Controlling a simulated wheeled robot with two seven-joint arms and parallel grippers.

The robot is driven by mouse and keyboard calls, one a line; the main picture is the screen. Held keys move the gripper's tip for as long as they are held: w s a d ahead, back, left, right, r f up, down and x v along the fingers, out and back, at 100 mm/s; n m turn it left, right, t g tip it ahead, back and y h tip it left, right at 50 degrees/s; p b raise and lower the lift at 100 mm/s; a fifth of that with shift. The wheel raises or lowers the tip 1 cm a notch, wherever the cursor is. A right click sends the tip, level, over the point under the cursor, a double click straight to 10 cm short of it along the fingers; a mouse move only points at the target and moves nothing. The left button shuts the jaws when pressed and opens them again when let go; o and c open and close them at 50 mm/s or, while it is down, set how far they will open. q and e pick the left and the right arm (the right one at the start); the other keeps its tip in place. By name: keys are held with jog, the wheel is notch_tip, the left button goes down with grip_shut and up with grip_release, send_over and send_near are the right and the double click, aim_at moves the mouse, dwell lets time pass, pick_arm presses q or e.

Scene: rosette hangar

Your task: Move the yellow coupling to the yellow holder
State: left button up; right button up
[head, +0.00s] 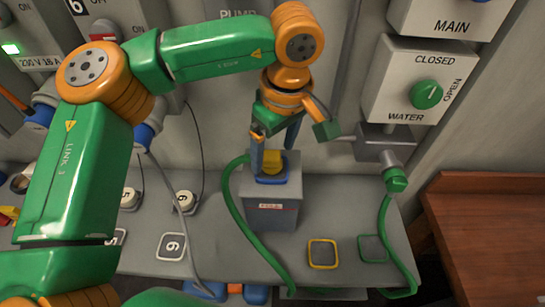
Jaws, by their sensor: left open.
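The yellow coupling (272,162) sits in a blue ring on top of a grey box (272,212) at the back of the bench. My left gripper (273,149) points down over it, open, with one finger at the coupling's left and the other behind its right side. Whether a finger touches it, I cannot tell. A yellow-outlined square (322,267) lies on the bench to the front right; it is the only yellow-marked place I see and looks empty. My right gripper is not in view.
A green hose (238,215) curves round the box's left side to the front. Another hose (385,225) hangs from the water valve by a green-outlined square (372,261). White numbered plugs (184,200) stand at left. A wooden table (490,225) is at right.

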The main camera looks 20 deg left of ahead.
pick_arm(q)
jog(key=shift+w+a+f, duration=0.1)
jog(key=shift+a+f, duration=0.1)
jog(key=shift+f, duration=0.4)
jog(key=shift+w+a+f, duration=0.1)
jog(key=shift+a+f, duration=0.05)
jog(key=shift+f, duration=0.4)
jog(key=shift+s+d, duration=0.1)
grip_shut()
